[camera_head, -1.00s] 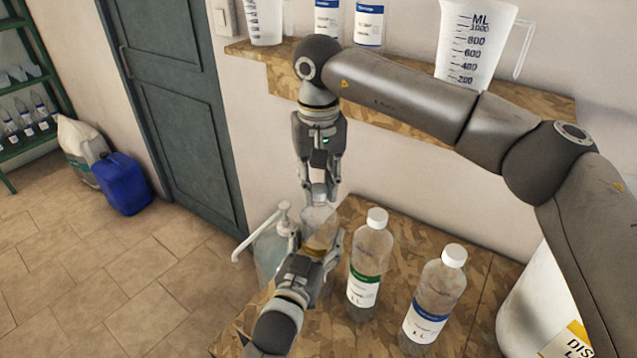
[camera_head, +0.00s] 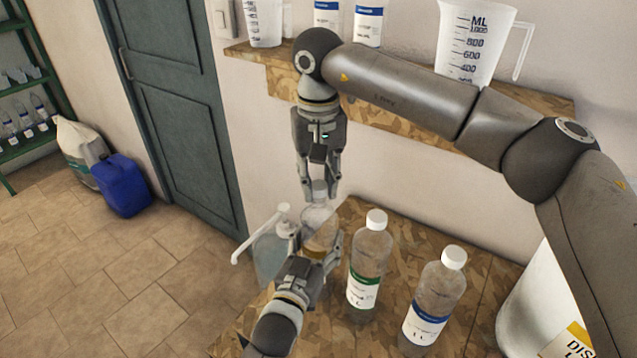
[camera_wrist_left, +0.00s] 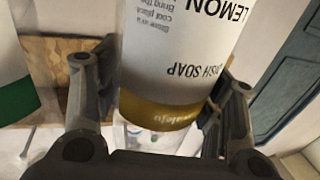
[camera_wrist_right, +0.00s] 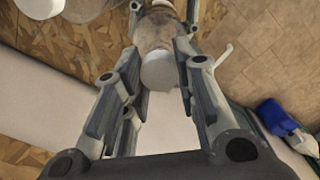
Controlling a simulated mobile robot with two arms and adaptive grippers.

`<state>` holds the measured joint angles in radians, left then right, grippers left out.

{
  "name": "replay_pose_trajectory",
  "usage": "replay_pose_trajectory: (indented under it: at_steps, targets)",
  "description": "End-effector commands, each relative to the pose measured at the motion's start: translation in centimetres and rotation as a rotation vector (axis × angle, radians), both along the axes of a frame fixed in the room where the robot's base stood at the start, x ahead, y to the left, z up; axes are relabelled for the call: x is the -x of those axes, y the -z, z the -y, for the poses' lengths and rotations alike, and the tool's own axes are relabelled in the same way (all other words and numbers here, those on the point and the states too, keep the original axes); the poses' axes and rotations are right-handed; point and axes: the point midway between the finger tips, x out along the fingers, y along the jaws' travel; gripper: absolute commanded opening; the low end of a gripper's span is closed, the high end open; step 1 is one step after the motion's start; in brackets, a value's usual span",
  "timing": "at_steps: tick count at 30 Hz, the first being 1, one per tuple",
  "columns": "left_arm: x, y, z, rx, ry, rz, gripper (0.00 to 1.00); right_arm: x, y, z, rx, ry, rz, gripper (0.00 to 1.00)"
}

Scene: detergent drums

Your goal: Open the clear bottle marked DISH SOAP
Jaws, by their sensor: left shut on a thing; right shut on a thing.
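The clear bottle marked DISH SOAP (camera_head: 318,222) stands upright at the bench's left side. Its white label, reading LEMON and DISH SOAP, and its gold band fill the middle of the left wrist view (camera_wrist_left: 180,60). My left gripper (camera_head: 315,248) is shut around the bottle's body from the front. My right gripper (camera_head: 320,193) points down from above and is shut on the white cap (camera_wrist_right: 160,70), which sits at the bottle's top. The bottle's base is hidden behind my left gripper, so I cannot see if it touches the bench.
A pump bottle (camera_head: 270,250) stands close at the left. A green-labelled bottle (camera_head: 369,262) and a blue-labelled bottle (camera_head: 436,295) stand to the right on the wooden bench (camera_head: 400,220). A white drum (camera_head: 535,305) is further right. A shelf (camera_head: 415,105) with a measuring jug (camera_head: 478,45) is behind.

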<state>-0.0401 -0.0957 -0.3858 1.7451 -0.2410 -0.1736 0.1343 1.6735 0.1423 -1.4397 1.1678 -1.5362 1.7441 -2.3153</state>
Motion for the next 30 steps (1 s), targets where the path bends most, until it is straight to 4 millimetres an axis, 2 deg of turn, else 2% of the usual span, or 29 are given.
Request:
replay_pose_trajectory:
  at_steps: [9, 20, 30]
  targets:
    - [0.0, 0.1, 0.0, -0.001, 0.000, -0.002, 0.00, 0.0, -1.0, 0.0, -0.001, -0.001, 0.000, 0.00]
    - [0.0, 0.1, 0.0, -0.002, 0.000, -0.002, 0.00, 0.0, -1.2, 0.0, -0.001, -0.001, 0.000, 0.00]
    - [0.0, 0.1, 0.0, -0.002, -0.001, -0.002, 0.00, 0.0, -4.7, 0.0, -0.001, 0.000, 0.001, 0.00]
